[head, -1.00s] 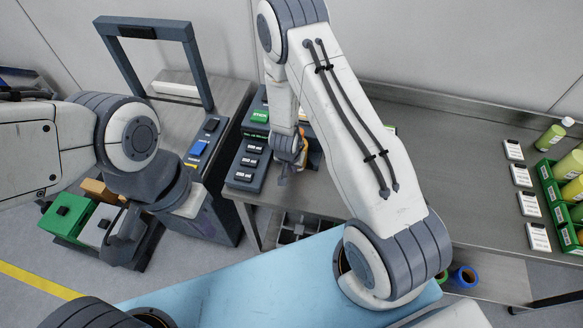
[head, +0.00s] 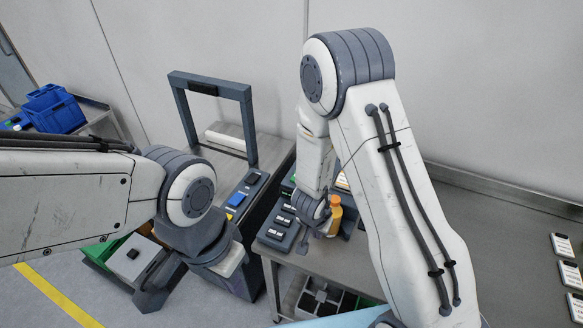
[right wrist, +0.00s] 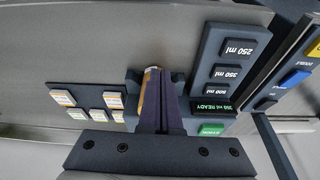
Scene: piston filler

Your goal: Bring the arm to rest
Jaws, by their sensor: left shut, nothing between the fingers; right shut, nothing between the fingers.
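My left gripper (head: 153,290) hangs low at the left, pointing down, shut and empty, in front of the green bin (head: 97,262).
The dark button panel (head: 272,236) stands beside the right gripper; its buttons (right wrist: 230,72) read 250, 350 and 500 ml. A grey gate frame (head: 210,85) stands behind. White label cards (head: 562,245) lie at right. Blue crates (head: 55,110) sit at far left. Wall behind is clear.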

